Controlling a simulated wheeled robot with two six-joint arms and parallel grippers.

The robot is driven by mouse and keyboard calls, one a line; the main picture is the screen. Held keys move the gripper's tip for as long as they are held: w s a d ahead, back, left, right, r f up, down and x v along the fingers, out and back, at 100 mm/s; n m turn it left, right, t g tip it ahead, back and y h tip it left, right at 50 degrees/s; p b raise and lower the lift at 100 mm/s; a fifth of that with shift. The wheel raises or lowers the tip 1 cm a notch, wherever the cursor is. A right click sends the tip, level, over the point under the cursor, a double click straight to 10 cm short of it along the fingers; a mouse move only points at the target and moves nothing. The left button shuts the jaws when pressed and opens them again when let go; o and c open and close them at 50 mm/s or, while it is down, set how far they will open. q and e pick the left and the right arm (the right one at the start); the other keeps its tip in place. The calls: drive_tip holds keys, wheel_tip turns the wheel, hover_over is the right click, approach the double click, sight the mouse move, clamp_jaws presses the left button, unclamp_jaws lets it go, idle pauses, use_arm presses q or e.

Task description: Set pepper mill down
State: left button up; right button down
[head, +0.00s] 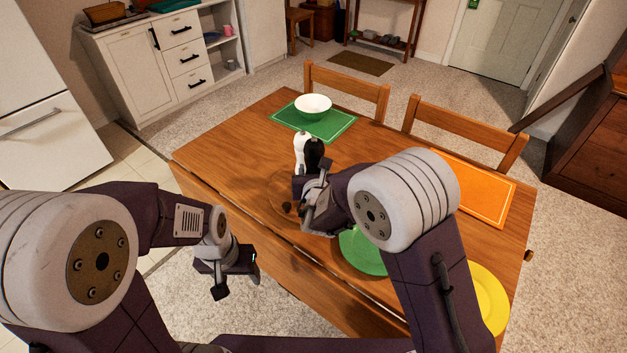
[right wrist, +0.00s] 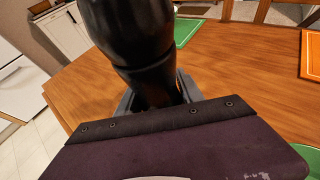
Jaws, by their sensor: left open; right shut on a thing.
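The black pepper mill (head: 314,152) stands upright in the head view, beside a white mill (head: 301,146) on its left. My right gripper (head: 312,180) is shut on the pepper mill's lower part. In the right wrist view the dark, glossy pepper mill (right wrist: 130,38) rises between the two fingers of my right gripper (right wrist: 157,95). The mill's base is hidden, so I cannot tell whether it touches the table. My left gripper (head: 232,280) is open and empty, off the table's near-left edge.
The wooden table (head: 225,147) has a round wooden board (head: 284,190) partly behind my right gripper. A white bowl (head: 313,104) sits on a green mat (head: 335,127) at the back. A green plate (head: 360,254), yellow plate (head: 490,300) and orange mat (head: 470,188) lie to the right.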

wheel_tip(320, 180, down, 4)
drive_tip(key=shift+r+b, duration=0.1)
drive_tip(key=shift+b, duration=0.4)
drive_tip(key=shift+f, duration=0.2)
drive_tip(key=c, duration=0.7)
unclamp_jaws()
drive_tip(key=shift+c, duration=0.2)
